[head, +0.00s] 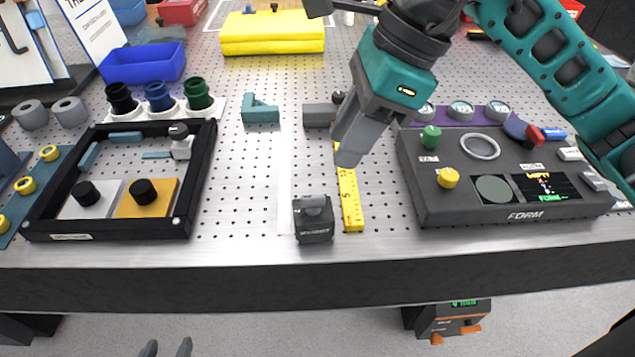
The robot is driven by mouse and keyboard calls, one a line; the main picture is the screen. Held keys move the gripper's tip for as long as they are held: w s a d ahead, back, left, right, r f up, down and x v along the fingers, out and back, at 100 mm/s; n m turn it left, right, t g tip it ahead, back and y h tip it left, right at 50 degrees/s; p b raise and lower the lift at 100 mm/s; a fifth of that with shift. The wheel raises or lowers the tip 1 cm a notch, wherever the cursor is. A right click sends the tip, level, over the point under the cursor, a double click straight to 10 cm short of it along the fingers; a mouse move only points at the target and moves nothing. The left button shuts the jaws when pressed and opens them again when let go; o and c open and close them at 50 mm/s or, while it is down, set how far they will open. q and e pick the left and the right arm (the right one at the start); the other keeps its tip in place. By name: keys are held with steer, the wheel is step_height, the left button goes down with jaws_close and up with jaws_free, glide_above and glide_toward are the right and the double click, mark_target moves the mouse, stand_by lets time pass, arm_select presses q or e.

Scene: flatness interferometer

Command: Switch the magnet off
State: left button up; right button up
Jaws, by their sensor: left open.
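No thing in view is plainly marked as the magnet. A grey block (318,116) with a dark round knob (337,97) lies on the perforated table, just left of my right gripper. A dark grey block (314,220) stands near the table's front edge, beside a yellow ruler strip (350,200). My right gripper (348,155) points down over the far end of the strip. Its fingers overlap in this view, so their gap and any contact are unclear. My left gripper (167,349) is low at the bottom edge, in front of the table, open and empty.
A black frame (200,180) with knobbed blocks stands on the left. A dark control box (480,215) with a green knob (431,136) and a yellow knob (448,177) stands on the right. A teal angle piece (260,112) lies between.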

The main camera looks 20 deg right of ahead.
mark_target(313, 196)
steer(key=x, duration=1)
jaws_close()
